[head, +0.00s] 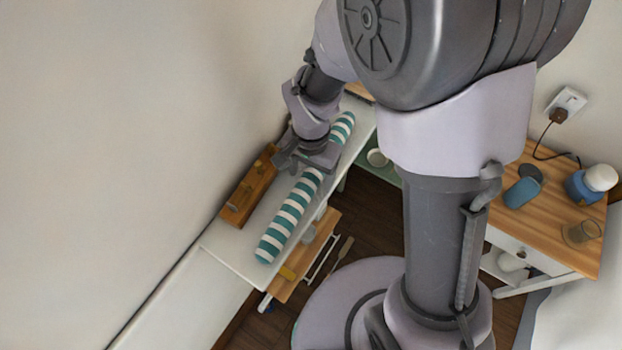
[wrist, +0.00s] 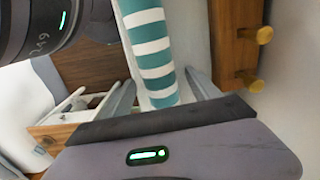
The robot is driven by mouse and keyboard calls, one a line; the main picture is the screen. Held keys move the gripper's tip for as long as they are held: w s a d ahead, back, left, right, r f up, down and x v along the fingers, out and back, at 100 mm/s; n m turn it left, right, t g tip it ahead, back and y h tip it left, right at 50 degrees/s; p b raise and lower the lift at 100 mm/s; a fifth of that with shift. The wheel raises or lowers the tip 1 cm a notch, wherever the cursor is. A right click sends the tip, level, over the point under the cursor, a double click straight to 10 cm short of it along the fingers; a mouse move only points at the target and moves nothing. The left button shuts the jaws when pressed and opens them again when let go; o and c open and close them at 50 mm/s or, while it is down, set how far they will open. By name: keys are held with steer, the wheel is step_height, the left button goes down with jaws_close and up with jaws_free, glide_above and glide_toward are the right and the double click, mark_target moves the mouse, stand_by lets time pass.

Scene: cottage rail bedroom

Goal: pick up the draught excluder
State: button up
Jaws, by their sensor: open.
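The draught excluder (head: 287,218) is a long teal-and-white striped roll. It lies lengthwise on a narrow white surface (head: 232,243) along the wall. My gripper (head: 308,163) is over its middle part and hides a short stretch of it in the head view. In the wrist view the draught excluder (wrist: 152,55) runs between the two grey fingers of my gripper (wrist: 160,88), one on each side. The jaws are open, and a gap shows beside the roll at the right finger. I cannot tell how far down the fingers reach.
A wooden rail with pegs (head: 248,190) is close to the roll on the wall side; its pegs (wrist: 248,80) show in the wrist view. An open drawer (head: 296,280) is below the front side. A wooden bedside table (head: 560,175) with small items stands at the right.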

steer(key=shift+f, duration=0.1)
steer(key=shift+w, duration=0.1)
jaws_close()
